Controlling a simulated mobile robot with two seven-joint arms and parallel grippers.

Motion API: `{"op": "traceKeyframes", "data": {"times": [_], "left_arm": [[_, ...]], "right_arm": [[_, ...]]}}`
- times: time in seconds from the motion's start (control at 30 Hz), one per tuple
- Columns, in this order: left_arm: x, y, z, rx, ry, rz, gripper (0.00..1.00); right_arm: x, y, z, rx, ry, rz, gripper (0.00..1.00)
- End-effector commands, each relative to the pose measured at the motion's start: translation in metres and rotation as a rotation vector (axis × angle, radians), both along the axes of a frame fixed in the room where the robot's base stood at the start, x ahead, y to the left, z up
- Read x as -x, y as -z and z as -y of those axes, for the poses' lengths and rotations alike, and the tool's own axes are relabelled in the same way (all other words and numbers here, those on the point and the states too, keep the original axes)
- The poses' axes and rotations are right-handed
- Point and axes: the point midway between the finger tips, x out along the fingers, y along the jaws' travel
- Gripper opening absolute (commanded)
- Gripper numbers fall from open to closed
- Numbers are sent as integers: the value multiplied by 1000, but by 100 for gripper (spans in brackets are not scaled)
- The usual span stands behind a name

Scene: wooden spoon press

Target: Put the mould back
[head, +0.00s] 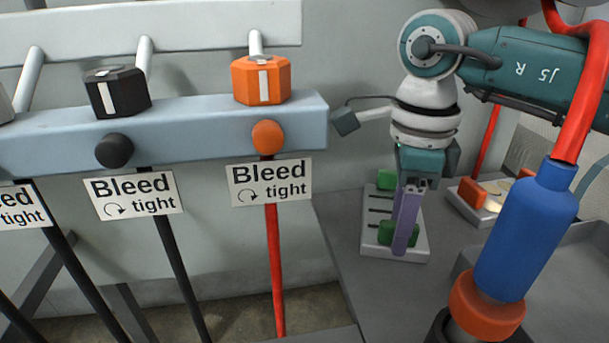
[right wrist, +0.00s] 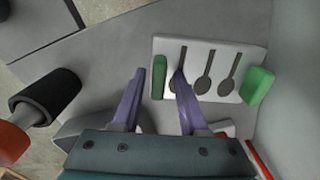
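The mould (head: 372,236) is a pale plate with dark spoon-shaped hollows and a green block at each end. It lies flat on a grey surface. In the right wrist view the mould (right wrist: 208,92) shows its near green block (right wrist: 158,80) and the other green block (right wrist: 257,86). My right gripper (head: 403,240) has purple fingers pointing down over the mould. In the right wrist view the right gripper (right wrist: 158,74) is open, with its fingers apart on either side of the near green block. One finger covers part of a hollow. My left gripper is not in view.
Another plate with orange blocks (head: 473,192) lies to the right. A blue and orange cylinder (head: 525,230) stands at the front right. A blue-grey rail (head: 190,130) with Bleed signs, an orange knob (head: 267,137) and a black knob (head: 114,151) is on the left.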

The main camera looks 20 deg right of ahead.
Motion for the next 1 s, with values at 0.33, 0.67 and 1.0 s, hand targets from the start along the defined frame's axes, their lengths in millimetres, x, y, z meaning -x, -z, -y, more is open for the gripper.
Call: {"op": "traceKeyframes", "data": {"times": [0.33, 0.67, 1.0], "left_arm": [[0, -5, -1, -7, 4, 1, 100], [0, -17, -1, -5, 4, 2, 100], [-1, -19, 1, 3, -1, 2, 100]], "right_arm": [[0, -5, 0, -1, 0, 1, 50], [-1, -60, 0, 0, -1, 4, 50], [0, -78, 0, 0, 0, 0, 50]]}}
